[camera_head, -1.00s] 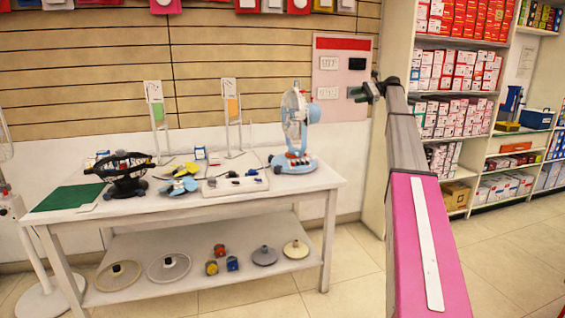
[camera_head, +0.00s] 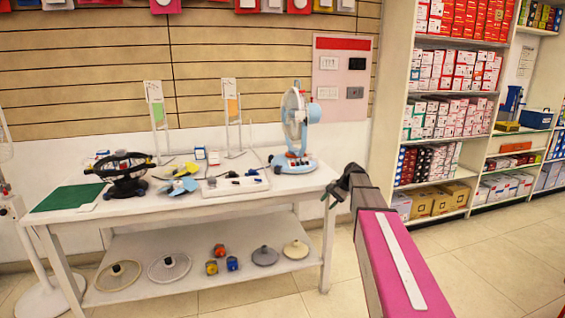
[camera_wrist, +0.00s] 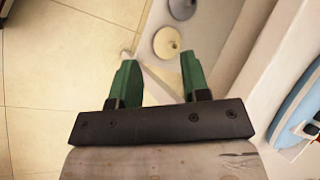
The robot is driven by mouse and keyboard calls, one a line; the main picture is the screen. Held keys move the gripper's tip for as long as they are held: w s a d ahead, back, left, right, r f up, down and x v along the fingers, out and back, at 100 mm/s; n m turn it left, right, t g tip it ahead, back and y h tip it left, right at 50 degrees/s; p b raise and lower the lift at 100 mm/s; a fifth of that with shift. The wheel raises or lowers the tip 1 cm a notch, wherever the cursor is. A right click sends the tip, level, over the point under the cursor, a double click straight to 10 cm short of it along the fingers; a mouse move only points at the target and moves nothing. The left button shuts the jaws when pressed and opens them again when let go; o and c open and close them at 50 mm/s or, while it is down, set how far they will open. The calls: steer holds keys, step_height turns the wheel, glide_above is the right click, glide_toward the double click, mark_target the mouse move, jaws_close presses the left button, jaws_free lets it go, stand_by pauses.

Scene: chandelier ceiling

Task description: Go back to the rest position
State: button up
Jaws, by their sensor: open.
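My gripper (camera_head: 330,196) is at the front right corner of the white table (camera_head: 325,178) in the head view, at about the height of the tabletop. My pink arm reaches to it from the lower right. In the wrist view my gripper (camera_wrist: 157,82) shows two green fingers spread apart with nothing between them. The table's edge and the floor lie beyond the fingers. The part of the gripper facing away from the head camera is hidden.
A blue fan (camera_head: 294,130) stands on the table's right end. A black fan cage (camera_head: 124,175) and a green mat (camera_head: 68,197) are to its left. The lower shelf (camera_head: 205,277) holds several round parts. Stocked shelves (camera_head: 460,40) stand at right. Floor at front right is clear.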

steer(key=s+f+n+h, duration=0.2)
steer(key=s+f, duration=0.3)
steer(key=s, duration=0.4)
steer(key=s+a+f+n+h, duration=0.1)
steer(key=s+f, duration=0.4)
steer(key=s, duration=0.5)
steer(key=s+f+n+h, duration=0.3)
steer(key=s+f+h, duration=0.1)
steer(key=s, duration=0.5)
steer(key=shift+s+a+f+n+g, duration=0.15)
steer(key=shift+s+f+n+g, duration=0.2)
steer(key=shift+f, duration=0.5)
steer(key=shift+w, duration=0.1)
